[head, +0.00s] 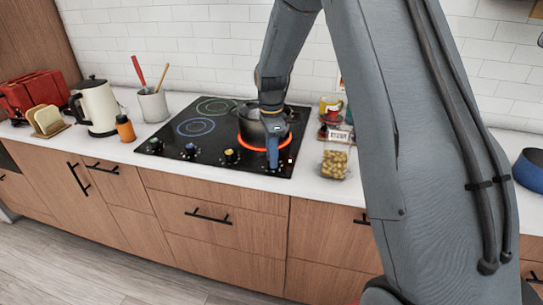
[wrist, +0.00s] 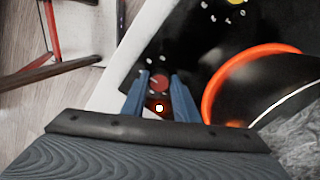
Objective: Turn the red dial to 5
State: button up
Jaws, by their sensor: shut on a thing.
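The red dial (wrist: 158,82) shows in the wrist view between the two fingertips of my gripper (wrist: 157,88). My gripper is shut on it. A pale pointer line shows on the dial, but I cannot read its setting. A small bright orange-white light (wrist: 159,108) glows beside the dial. In the head view my gripper (head: 272,161) reaches down to the front right of the black cooktop (head: 173,146) and hides the dial. A glowing orange ring (head: 243,143) surrounds a dark pot (head: 249,124) just behind my gripper; the ring also shows in the wrist view (wrist: 215,84).
A blue dial (head: 191,149) and a yellow dial (head: 230,156) sit left of my gripper. A kettle (head: 97,107), an orange-brown bottle (head: 125,129) and a utensil crock (head: 152,105) stand further left.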

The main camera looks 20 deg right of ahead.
jog(key=shift+r+m, duration=0.1)
jog(key=shift+m, duration=2.1)
jog(key=o, duration=1.1)
jog(key=shift+c, duration=0.2)
jog(key=shift+w+d+r+b, duration=0.1)
jog(key=shift+r+b, duration=0.45)
jog(key=shift+r, duration=1.4)
jog(key=shift+w+r+b, duration=0.1)
jog(key=shift+r+b, duration=0.4)
jog(key=shift+r, duration=1.4)
